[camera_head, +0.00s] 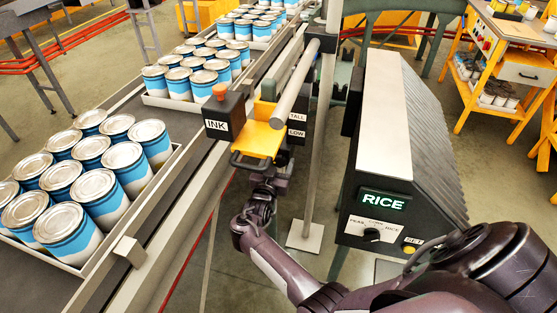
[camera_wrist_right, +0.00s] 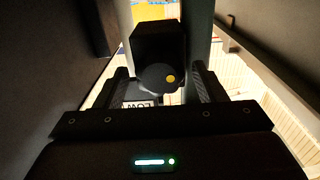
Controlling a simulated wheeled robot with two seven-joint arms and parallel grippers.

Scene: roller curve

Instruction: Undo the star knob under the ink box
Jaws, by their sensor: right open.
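The ink box (camera_head: 224,116), a dark box marked INK with an orange cap on top, stands beside the conveyor. A yellow bracket (camera_head: 262,137) with a dark handle is to its right. My right gripper (camera_head: 264,182) is low in front of the bracket, its fingertips hard to make out there. In the right wrist view a round dark knob (camera_wrist_right: 155,77) with a yellow dot shows between the open fingers of that gripper (camera_wrist_right: 162,88). Whether the fingers touch the knob is not clear. The knob cannot be made out in the head view. My left gripper is not in view.
A conveyor with trays of blue and white cans (camera_head: 92,150) runs along the left. Dark blocks labelled TALL and LOW (camera_head: 297,125) sit behind the bracket.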

